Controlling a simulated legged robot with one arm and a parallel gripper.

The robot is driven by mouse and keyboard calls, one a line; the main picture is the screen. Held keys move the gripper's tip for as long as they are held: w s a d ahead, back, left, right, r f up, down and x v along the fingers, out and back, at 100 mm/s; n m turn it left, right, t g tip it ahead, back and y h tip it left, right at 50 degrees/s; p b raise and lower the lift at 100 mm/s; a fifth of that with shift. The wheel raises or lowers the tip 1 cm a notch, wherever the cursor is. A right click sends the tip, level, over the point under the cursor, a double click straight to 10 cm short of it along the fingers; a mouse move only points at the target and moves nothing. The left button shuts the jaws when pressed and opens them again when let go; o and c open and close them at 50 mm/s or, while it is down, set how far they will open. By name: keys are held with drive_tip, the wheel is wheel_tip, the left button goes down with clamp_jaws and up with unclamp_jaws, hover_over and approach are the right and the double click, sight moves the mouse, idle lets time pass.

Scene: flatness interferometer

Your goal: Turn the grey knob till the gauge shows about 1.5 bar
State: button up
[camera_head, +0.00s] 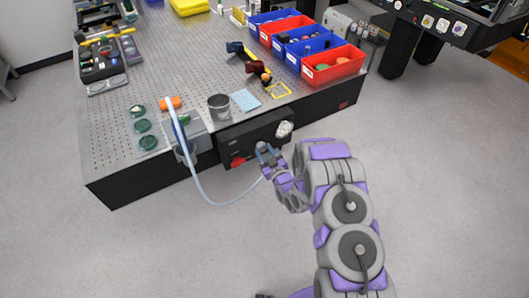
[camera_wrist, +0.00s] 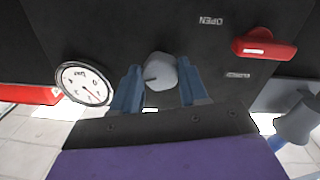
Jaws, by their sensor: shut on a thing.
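The grey knob (camera_wrist: 160,72) sits on the front of a black panel (camera_wrist: 120,25), in the middle of the wrist view. My gripper (camera_wrist: 158,90) has one blue finger on each side of the knob and is shut on it. The round white gauge (camera_wrist: 85,83) is left of the knob in the wrist view. Its face appears turned over, with a red needle; the reading is too small to tell. In the head view the gauge (camera_head: 284,129) is at the panel's right end, and my gripper (camera_head: 268,158) is at the panel's front, covering part of the knob.
A red lever (camera_wrist: 264,45) is on the panel near the word OPEN. A pale hose (camera_head: 215,204) hangs in a loop from the bench edge. Red and blue bins (camera_head: 333,64), a metal cup (camera_head: 219,106) and tools stand on the perforated bench (camera_head: 165,65). The floor in front is clear.

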drive_tip(key=shift+a, duration=0.15)
drive_tip(key=shift+c, duration=1.1)
drive_tip(key=shift+w+r, duration=0.1)
drive_tip(key=shift+p, duration=0.4)
drive_tip(key=shift+m+p, duration=0.35)
drive_tip(key=shift+m, duration=0.15)
drive_tip(key=o, duration=1.1)
drive_tip(key=shift+c, duration=0.2)
